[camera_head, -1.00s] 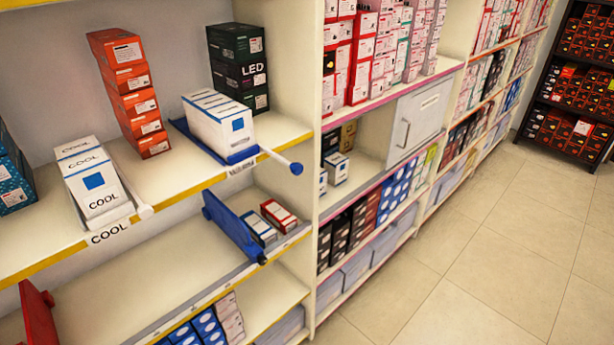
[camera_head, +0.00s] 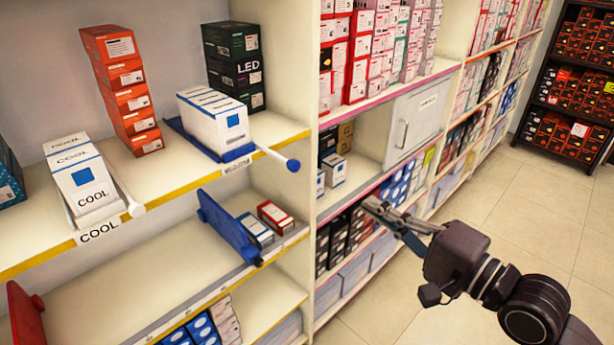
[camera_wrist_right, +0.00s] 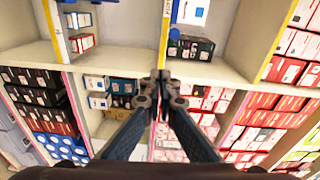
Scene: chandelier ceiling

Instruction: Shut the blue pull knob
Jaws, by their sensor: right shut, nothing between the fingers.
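The blue pull knob (camera_head: 293,165) is the round tip of a white rod that sticks out past the shelf edge. The rod comes from a blue tray (camera_head: 238,152) holding white boxes (camera_head: 212,118) with blue squares. My right gripper (camera_head: 370,203) is shut and empty, to the right of the knob and lower in the picture, apart from it. My left gripper is not in view.
A white pull knob (camera_head: 136,209) sticks out by the COOL boxes (camera_head: 84,180). A blue divider (camera_head: 228,227) stands on the lower shelf. A grey door with a handle (camera_head: 418,120) is on the right shelf unit. Floor (camera_head: 530,215) is free at right.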

